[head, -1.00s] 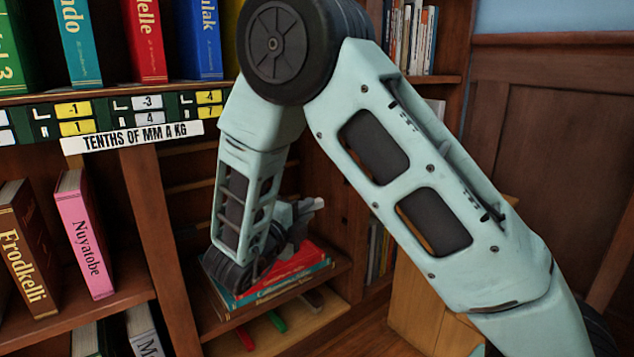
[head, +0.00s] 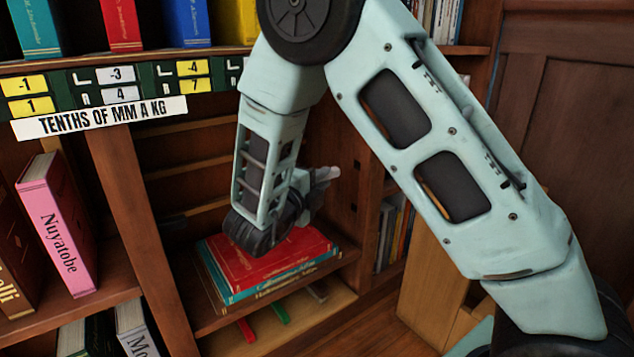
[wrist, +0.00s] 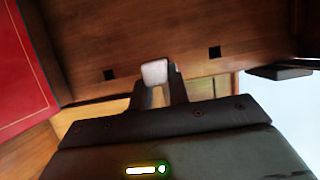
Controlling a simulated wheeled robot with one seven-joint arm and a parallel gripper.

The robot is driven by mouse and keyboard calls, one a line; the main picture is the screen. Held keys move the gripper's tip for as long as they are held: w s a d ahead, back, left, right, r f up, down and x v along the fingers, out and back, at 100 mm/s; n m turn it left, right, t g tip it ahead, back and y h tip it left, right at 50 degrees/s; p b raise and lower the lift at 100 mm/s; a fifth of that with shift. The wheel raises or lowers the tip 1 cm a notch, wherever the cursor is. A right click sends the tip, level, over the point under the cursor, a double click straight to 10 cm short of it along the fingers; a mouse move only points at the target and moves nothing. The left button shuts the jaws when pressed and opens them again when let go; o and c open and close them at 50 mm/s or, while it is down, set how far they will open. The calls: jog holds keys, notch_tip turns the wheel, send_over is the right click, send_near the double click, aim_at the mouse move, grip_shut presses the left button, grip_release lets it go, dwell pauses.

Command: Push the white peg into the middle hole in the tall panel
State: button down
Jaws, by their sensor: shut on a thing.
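My gripper (wrist: 160,92) is shut on the white peg (wrist: 154,72), whose pale end shows between the fingers in the wrist view. In the head view, the gripper (head: 324,177) is above and right of the stacked books, pointing right toward the tall panel (head: 345,130), and the peg is hard to make out. In the wrist view the wooden panel (wrist: 180,65) has two dark square holes, one to the left (wrist: 110,75) and one to the right (wrist: 214,52) of the peg. No hole shows between them; the peg and fingers cover part of that area. Contact with the panel cannot be told.
A red book (head: 265,257) tops a stack on the low shelf below my wrist; its red cover (wrist: 20,70) is at left in the wrist view. A shelf with upright books stands left. Red and green pieces (head: 277,307) lie beneath the stack's shelf.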

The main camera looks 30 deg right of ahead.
aim_at(337, 175)
jog(key=shift+d, duration=2.25)
jog(key=shift+w+d+b, duration=0.1)
jog(key=shift+d+b, duration=0.7)
jog(key=shift+d, duration=1.25)
jog(key=shift+a, duration=0.1)
jog(key=shift+a, duration=1.6)
jog(key=shift+d+b, duration=0.45)
jog(key=shift+d, duration=0.05)
dwell(1.5)
